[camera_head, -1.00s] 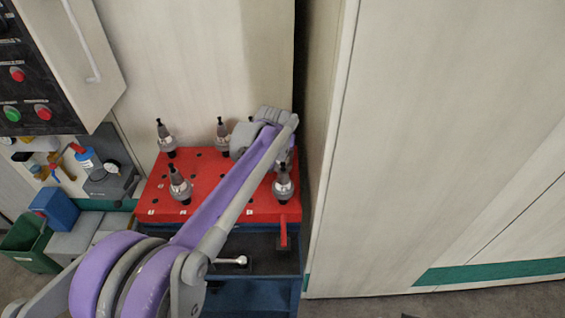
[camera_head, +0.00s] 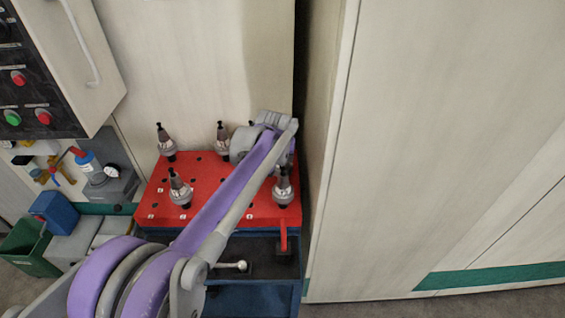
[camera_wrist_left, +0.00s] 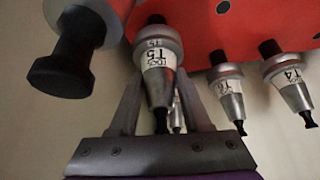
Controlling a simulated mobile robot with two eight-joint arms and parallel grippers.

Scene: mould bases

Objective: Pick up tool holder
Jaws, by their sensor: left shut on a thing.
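In the left wrist view my left gripper (camera_wrist_left: 160,82) is shut on a grey metal tool holder (camera_wrist_left: 158,62) with a white T5 label, one finger on each side of it. In the head view my left wrist (camera_head: 265,135) is over the right back part of the red rack (camera_head: 218,209), and hides the fingers and most of the held holder. I cannot tell whether this holder is clear of the rack. My right gripper is not in view.
Several other holders stand in the rack, including one at back left (camera_head: 165,142), one at front left (camera_head: 180,188) and one at front right (camera_head: 283,187). A T4 holder (camera_wrist_left: 290,85) is near my gripper. A tall pale cabinet (camera_head: 430,150) stands close on the right.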

